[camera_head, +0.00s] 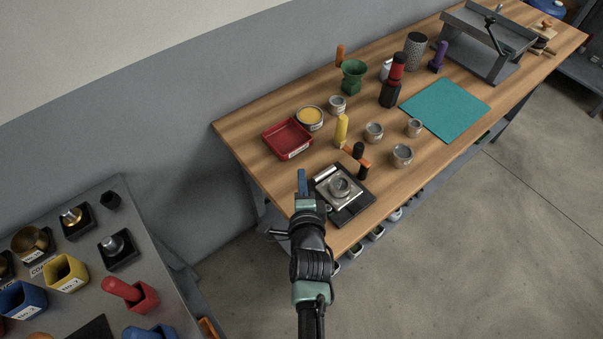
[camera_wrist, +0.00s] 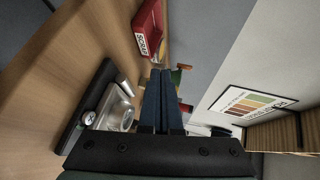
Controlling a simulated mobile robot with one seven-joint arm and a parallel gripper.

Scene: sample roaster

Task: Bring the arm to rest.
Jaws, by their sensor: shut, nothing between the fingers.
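My gripper (camera_head: 302,180) is at the near left end of the wooden table (camera_head: 231,136), with its blue fingers together and nothing between them. In the wrist view the closed fingers (camera_wrist: 161,88) point away from the camera. The gripper is just left of a black-based metal device (camera_head: 342,194) with a round metal cup on top, apart from it as far as I can see. That device also shows at the left in the wrist view (camera_wrist: 103,110). My arm reaches up from the bottom of the head view.
A red tray (camera_head: 287,139) lies beyond my gripper. Several grey cups, a yellow-handled tool (camera_head: 341,129), a green funnel-like vessel (camera_head: 353,76) and a red-black bottle (camera_head: 392,82) stand farther back. A teal mat (camera_head: 445,109) is clear. A grey bench (camera_head: 113,197) holds containers at left.

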